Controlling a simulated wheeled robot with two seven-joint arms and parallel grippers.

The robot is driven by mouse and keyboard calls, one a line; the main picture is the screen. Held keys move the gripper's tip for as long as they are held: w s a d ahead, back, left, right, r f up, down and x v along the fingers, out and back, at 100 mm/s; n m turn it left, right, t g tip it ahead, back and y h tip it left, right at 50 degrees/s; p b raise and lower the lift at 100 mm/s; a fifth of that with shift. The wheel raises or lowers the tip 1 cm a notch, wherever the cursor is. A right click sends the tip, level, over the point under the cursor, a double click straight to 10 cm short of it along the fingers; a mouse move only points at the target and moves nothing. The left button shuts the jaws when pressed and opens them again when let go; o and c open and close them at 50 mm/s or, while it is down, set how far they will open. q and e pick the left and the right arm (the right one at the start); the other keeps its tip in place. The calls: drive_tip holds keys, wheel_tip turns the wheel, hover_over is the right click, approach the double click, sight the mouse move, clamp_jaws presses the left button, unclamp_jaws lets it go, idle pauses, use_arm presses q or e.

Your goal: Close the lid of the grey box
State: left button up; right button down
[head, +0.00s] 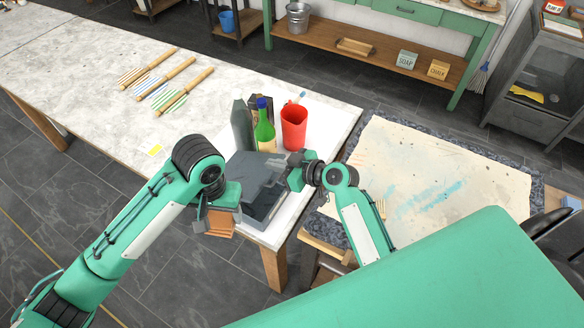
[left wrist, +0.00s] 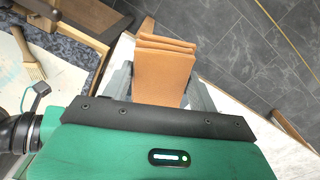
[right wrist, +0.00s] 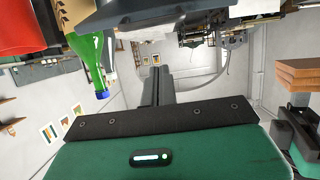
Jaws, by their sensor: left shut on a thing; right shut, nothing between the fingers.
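The grey box (head: 266,208) stands near the right end of the long table. Its flat grey lid panel (head: 256,172) shows over the box, with a darker part along the front; I cannot tell whether it is fully down. My right gripper (head: 292,180) is shut and empty at the right edge of the box. In the right wrist view its fingers (right wrist: 158,88) are together, with a dark grey edge (right wrist: 150,12) near them. My left gripper (head: 210,212), in front of the box's left side, is shut on an orange-brown folded piece (left wrist: 163,78).
A red cup (head: 293,128), a green bottle (head: 264,134) and a grey bottle (head: 241,124) stand close behind the box. Wooden-handled brushes (head: 172,88) lie farther left on the table. A paint-stained sheet (head: 430,170) lies to the right.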

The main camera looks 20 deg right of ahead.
use_arm(q)
drive_tip(key=shift+f, duration=0.4)
drive_tip(key=shift+f+b, duration=0.55)
drive_tip(key=shift+b, duration=0.25)
use_arm(e)
drive_tip(key=f, duration=0.3)
drive_tip(key=shift+s+d, duration=0.15)
drive_tip(key=shift+s, duration=0.05)
use_arm(q)
drive_tip(key=shift+f, duration=0.1)
use_arm(e)
drive_tip(key=shift+s+d+f, duration=0.25)
drive_tip(key=shift+s+f, duration=0.05)
use_arm(q)
drive_tip(key=shift+f, duration=0.1)
use_arm(e)
drive_tip(key=shift+f, duration=0.1)
